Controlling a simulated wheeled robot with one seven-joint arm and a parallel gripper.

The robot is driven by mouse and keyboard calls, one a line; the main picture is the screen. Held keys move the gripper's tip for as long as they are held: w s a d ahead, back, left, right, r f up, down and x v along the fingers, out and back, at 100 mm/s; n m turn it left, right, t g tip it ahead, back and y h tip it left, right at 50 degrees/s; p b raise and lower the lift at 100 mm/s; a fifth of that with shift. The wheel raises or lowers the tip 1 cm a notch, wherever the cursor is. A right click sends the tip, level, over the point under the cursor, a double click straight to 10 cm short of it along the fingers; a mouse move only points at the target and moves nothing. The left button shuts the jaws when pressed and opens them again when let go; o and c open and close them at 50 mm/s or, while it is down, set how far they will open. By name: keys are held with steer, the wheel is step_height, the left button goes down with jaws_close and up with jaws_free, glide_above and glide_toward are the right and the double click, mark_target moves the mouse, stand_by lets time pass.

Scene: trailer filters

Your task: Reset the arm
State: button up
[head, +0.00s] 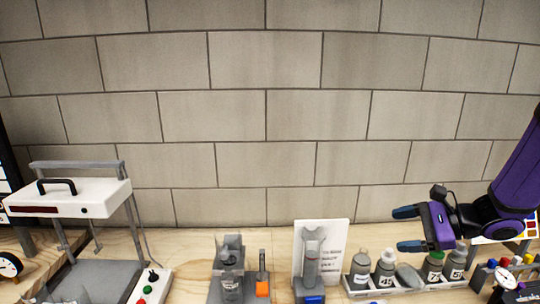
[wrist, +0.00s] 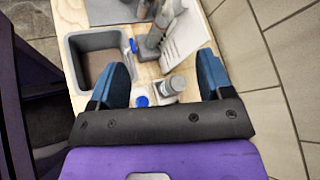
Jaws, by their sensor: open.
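My gripper (head: 407,228) is at the right of the head view, above the wooden bench and in front of the block wall. Its blue fingers are spread apart with nothing between them. In the wrist view my gripper (wrist: 166,82) also shows open, its two blue fingers wide apart over the bench. The purple arm reaches in from the right edge of the head view.
A tray holds several bottles (head: 384,267) below my gripper. A white sign (head: 336,240) and grey device (head: 311,262) stand left of it. A white-topped press (head: 95,195) stands far left. A grey bin (wrist: 70,60) shows in the wrist view. Space above the bench's middle is clear.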

steer(key=s+r+n+h, duration=1.1)
steer(key=s+r+n, duration=0.5)
steer(key=s, duration=0.4)
steer(key=shift+s+r+n+h, duration=0.2)
steer(key=shift+r+n+h, duration=0.2)
steer(key=shift+r, duration=0.15)
steer(key=shift+w, duration=0.1)
